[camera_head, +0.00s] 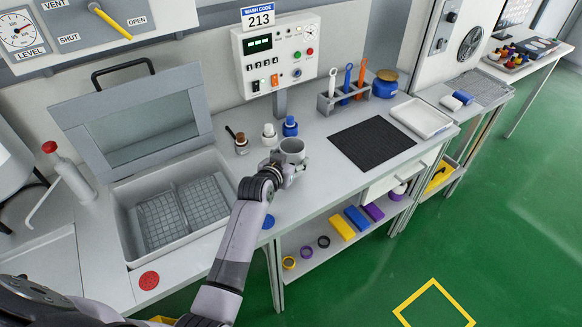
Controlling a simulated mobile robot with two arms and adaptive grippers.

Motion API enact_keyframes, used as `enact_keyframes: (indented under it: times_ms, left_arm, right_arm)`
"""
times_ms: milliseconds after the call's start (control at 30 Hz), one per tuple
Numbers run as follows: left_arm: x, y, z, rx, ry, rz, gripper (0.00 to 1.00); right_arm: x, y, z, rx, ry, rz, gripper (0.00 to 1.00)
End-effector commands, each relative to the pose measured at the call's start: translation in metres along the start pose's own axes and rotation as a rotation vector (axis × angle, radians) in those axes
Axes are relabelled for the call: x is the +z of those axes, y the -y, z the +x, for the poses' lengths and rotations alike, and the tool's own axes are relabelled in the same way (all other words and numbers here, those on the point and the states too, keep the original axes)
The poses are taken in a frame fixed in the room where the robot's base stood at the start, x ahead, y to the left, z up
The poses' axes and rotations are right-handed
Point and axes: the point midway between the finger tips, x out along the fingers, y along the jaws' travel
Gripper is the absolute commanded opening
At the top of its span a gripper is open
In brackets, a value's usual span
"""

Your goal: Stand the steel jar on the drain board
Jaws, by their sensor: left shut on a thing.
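My left arm reaches up from the bottom of the head view. Its gripper (284,167) is shut on a grey steel jar (292,147) with an open top. The jar looks upright at the middle of the counter, but the gripper hides its lower part, so I cannot tell whether it touches the counter. A black ribbed mat (370,142), which looks like the drain board, lies flat and bare to the right of the jar, apart from it. My right gripper is not in view.
Small bottles with brown, white and blue (290,127) caps stand just behind and left of the jar. An open-lidded basin (222,178) is to the left. A rack of colored-handled tools (343,99) stands behind the mat, and a white tray (421,118) right of it.

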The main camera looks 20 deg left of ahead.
Motion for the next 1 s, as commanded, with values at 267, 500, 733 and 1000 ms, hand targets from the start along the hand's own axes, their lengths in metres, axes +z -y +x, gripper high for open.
enact_keyframes:
  times_ms: [267, 500, 733, 1000]
  left_arm:
    - [0.031, 0.000, 0.013, 0.000, 0.000, 0.000, 0.25]
    - [0.036, 0.000, 0.015, -0.001, -0.003, 0.000, 0.25]
    - [0.040, 0.000, 0.017, -0.001, -0.001, 0.000, 0.57]
    - [0.039, 0.000, 0.016, -0.001, -0.001, 0.000, 0.75]
  right_arm:
    - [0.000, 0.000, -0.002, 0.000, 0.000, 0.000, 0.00]
    - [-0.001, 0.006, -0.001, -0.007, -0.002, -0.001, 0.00]
    - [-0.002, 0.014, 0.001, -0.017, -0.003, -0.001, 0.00]
    - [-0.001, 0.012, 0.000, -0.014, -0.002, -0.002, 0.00]
